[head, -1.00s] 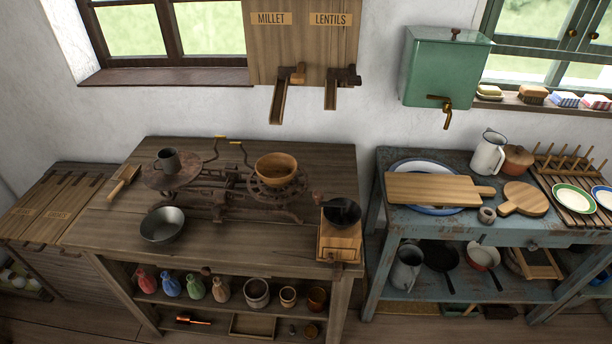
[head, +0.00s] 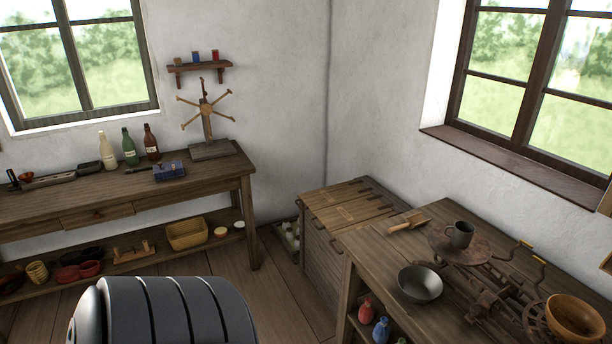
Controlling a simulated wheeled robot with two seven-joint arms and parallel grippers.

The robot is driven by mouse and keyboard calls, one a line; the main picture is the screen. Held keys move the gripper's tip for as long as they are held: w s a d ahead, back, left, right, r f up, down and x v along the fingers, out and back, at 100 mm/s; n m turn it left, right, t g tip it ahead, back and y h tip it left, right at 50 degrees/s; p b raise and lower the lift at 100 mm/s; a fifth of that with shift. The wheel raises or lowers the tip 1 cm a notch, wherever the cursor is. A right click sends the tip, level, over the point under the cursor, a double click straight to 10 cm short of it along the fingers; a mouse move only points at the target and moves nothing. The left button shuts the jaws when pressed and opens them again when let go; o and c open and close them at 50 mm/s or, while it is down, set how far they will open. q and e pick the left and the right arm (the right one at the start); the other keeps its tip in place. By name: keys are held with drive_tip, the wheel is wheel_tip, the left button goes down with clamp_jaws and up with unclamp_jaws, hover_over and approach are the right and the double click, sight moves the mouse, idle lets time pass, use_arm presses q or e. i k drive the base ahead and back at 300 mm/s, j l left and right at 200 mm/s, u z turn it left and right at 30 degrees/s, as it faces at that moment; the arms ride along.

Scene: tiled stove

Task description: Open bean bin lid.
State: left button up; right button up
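A wooden bin chest (head: 325,248) stands in the corner between the two workbenches. Its slatted top is divided into lids (head: 343,207) side by side, with dark hinge straps at the back and dark handles at the front edge. The lids lie flat and shut. Small labels show on them but are too small to read, so I cannot tell which lid is the bean one. Neither of my grippers is in view. A grey ribbed part of my own body shows at the bottom left.
The scale workbench (head: 420,235) stands right of the chest, with a brush (head: 407,222), a metal bowl (head: 420,284) and a scale. A second bench (head: 110,192) runs along the left wall.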

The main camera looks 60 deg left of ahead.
sight(316, 200)
drive_tip(key=u, duration=1.85)
drive_tip(key=i+j+z, duration=0.1)
drive_tip(key=z, duration=0.35)
drive_tip(key=i+j+z, duration=0.15)
drive_tip(key=z, duration=0.3)
